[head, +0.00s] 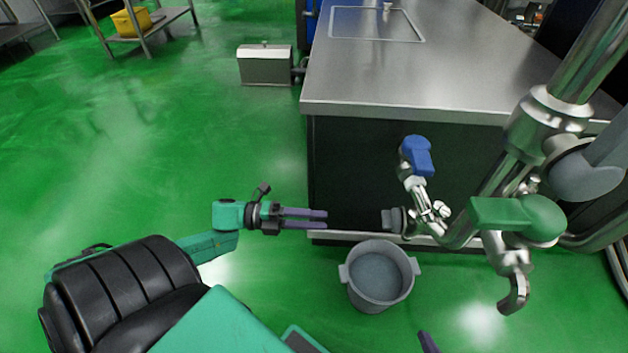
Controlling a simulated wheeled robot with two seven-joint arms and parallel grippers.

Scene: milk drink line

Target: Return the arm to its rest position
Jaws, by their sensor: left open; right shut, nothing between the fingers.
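My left gripper (318,218) is in the middle of the head view, with its two purple fingers pointing right. The fingers are apart with nothing between them. Its teal and black arm comes in from the lower left. Only the purple fingertip end of my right gripper (428,341) shows at the bottom edge, right of centre. It looks shut, and nothing shows in it. The rest of my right arm is out of view.
A steel counter (400,75) is ahead. Steel pipes with a blue-handled valve (418,155) and a green-handled valve (500,213) fill the right. The left floor is open.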

